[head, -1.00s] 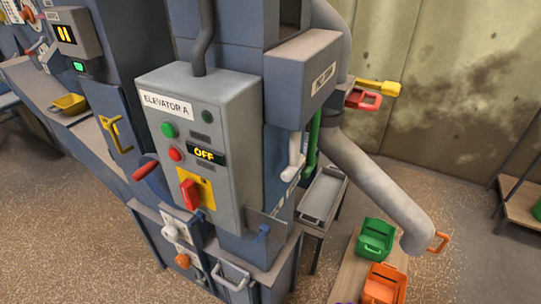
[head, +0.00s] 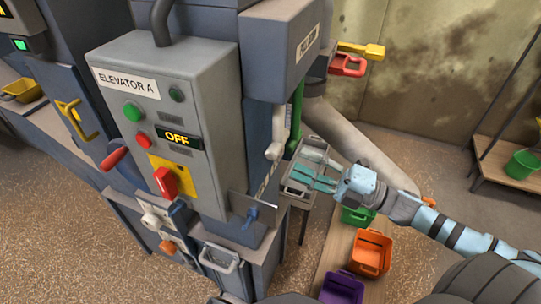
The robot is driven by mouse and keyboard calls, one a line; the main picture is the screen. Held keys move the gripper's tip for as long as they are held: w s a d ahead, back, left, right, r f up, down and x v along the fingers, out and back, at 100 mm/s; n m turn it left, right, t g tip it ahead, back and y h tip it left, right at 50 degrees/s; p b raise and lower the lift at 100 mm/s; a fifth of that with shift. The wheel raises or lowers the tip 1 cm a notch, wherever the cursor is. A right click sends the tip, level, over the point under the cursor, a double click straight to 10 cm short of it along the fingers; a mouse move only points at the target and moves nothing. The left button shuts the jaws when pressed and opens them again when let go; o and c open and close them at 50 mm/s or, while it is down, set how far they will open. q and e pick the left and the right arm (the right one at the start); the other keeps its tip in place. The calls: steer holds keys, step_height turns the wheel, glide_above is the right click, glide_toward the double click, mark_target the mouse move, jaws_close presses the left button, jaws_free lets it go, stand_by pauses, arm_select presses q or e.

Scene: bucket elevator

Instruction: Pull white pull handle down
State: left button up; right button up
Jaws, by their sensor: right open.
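The white pull handle (head: 278,136) hangs upright on the side of the blue-grey elevator housing, just right of the control box and beside a green vertical bar (head: 296,115). My right gripper (head: 306,168) comes in from the right with light-blue fingers pointing left. It is open and empty, to the right of the white handle and a little lower in the picture, with a visible gap between them. A grey tray (head: 292,190) shows partly behind the fingers. My left gripper is not in view.
The grey ELEVATOR A box (head: 168,110) shows OFF and a red switch (head: 166,182). Green (head: 356,215), orange (head: 371,253) and purple (head: 342,288) buckets stand below my right arm.

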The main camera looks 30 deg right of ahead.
mark_target(278, 154)
steer(key=x, duration=0.5)
steer(key=p+x, duration=0.1)
steer(key=x, duration=0.1)
steer(key=shift+a+r, duration=0.35)
steer(key=shift+a, duration=0.1)
steer(key=shift+w+f, duration=0.1)
steer(key=shift+w, duration=0.1)
steer(key=shift+w+f, duration=0.1)
steer(key=shift+w, duration=0.05)
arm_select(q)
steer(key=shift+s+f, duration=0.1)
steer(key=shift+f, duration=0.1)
arm_select(e)
jaws_close()
